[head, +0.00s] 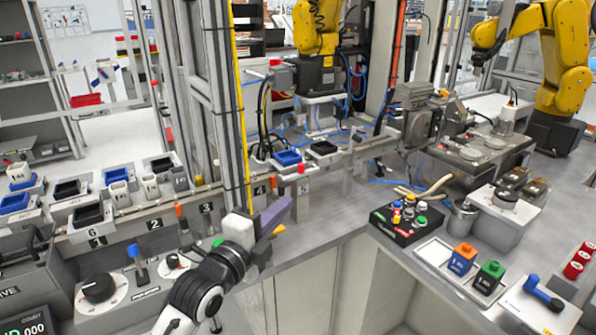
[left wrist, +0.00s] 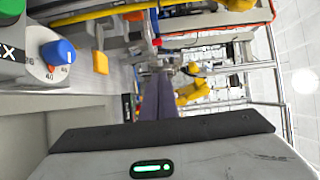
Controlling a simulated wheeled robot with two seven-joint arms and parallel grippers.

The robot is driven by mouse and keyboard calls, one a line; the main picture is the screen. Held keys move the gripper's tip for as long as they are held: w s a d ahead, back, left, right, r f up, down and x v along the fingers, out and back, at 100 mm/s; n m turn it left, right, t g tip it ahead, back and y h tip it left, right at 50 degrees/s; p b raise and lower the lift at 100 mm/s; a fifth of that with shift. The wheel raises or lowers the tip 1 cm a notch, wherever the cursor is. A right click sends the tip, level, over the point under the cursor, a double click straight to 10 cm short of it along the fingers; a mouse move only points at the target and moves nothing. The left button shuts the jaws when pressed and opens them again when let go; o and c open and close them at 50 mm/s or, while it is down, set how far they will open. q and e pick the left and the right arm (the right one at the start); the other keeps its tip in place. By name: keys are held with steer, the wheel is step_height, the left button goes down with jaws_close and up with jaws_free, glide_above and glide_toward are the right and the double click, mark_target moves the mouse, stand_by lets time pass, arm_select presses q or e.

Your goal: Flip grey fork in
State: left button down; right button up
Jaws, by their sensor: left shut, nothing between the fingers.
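My left gripper (head: 283,212) reaches in from the lower left in the head view, over the front of the numbered bench. Its purple-grey fingers are shut together with nothing between them; they also show in the left wrist view (left wrist: 158,95), pointing away from the camera. A yellow tab (head: 278,231) shows just below the fingers, and a yellow tab (left wrist: 100,62) stands left of them in the wrist view. I cannot single out a grey fork with certainty; the gripper and forearm hide part of the bench. My right gripper is not in view.
Number plates line the bench, with a blue lever (head: 134,252) and an orange lever (head: 182,217) near them. A black knob (head: 98,288) sits at the lower left. A button box (head: 405,222) stands right of the gripper. A yellow-striped post (head: 240,110) rises behind it.

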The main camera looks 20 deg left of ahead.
arm_select(q)
steer(key=shift+w+r, duration=0.1)
steer(key=p, duration=0.1)
glide_toward(299, 169)
steer(key=w+d, duration=0.4)
steer(key=w, duration=0.1)
steer(key=shift+w+a, duration=0.55)
steer(key=shift+a, duration=0.2)
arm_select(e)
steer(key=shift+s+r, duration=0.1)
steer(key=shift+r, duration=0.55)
